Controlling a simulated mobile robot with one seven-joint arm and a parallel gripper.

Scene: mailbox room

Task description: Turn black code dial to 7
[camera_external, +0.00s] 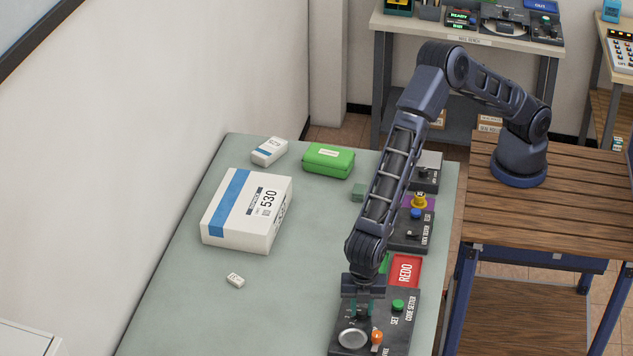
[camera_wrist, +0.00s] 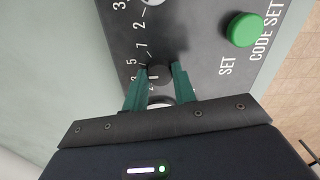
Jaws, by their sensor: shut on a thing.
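The black code dial (camera_wrist: 159,73) is a small round knob on the dark code setter panel (camera_wrist: 200,55). White digits, including 1 and 5, stand around it in the wrist view. My gripper (camera_wrist: 160,79) has its two green fingers on either side of the dial, shut on it. The fingers hide part of the dial and its scale, and I cannot tell which number it points to. In the external view my gripper (camera_external: 362,308) points down onto the panel (camera_external: 400,335), and the dial is mostly hidden there. The green SET button (camera_wrist: 243,29) is beside the dial.
A silver round part (camera_external: 352,338) and an orange knob (camera_external: 377,338) sit on the same panel, close to my gripper. A red REDO tray (camera_external: 405,270) lies behind it. A white parcel (camera_external: 245,205) and a green case (camera_external: 328,160) stand on the table; its left front is mostly clear.

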